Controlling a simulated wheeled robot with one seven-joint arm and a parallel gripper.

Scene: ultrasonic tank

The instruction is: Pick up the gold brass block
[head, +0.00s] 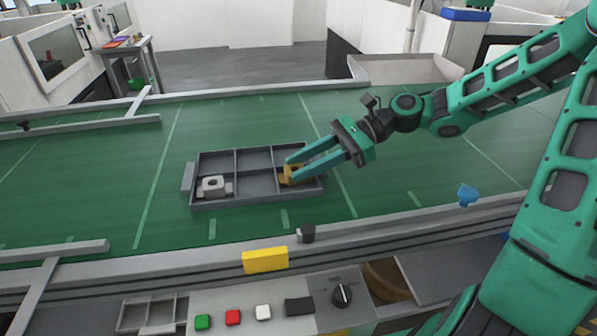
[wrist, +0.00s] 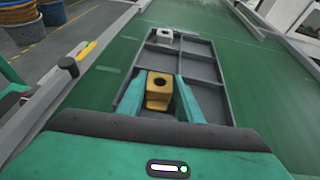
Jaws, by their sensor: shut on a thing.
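The gold brass block (head: 291,174) is in the right compartment of a grey divided tray (head: 235,204) on the green belt. In the wrist view the block (wrist: 159,83) shows a round dark hole in its top and sits between the two teal fingers. My gripper (head: 290,170) is shut on the block, reaching into the tray from the right. In the head view the fingers partly cover the block. I cannot tell whether it is clear of the tray floor.
A silver block (head: 213,186) lies in the tray's left compartment; the middle one looks empty. A blue piece (head: 467,194) is on the belt at right. The belt left of the tray is clear.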

